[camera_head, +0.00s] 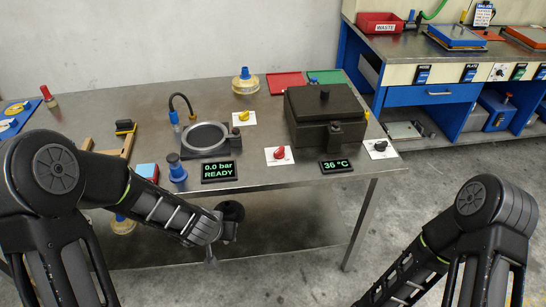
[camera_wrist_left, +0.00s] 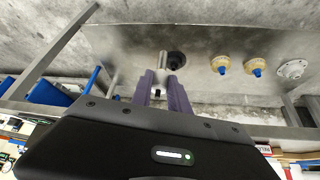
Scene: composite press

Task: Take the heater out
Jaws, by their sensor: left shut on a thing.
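My left gripper (camera_wrist_left: 163,76) reaches down in front of the bench, beside the lower shelf; it also shows in the head view (camera_head: 222,238). Its purple fingers are shut on a dark round-headed piece (camera_head: 230,210) with a metal part; its dark end also shows in the wrist view (camera_wrist_left: 177,60). I cannot tell for sure whether this is the heater. The fingers hide part of it. A dark box-shaped press (camera_head: 325,110) with a lid knob stands on the bench, shut, behind a 36 °C display (camera_head: 336,166). My right arm comes in at the lower right, its gripper out of view.
The steel bench (camera_head: 120,100) has its front edge close above my left gripper. The lower shelf (camera_head: 285,225) holds jars with blue knobs (camera_wrist_left: 220,65) and a pale round fitting (camera_wrist_left: 292,70). A round plate station (camera_head: 205,140) stands on the bench. Floor to the right is clear.

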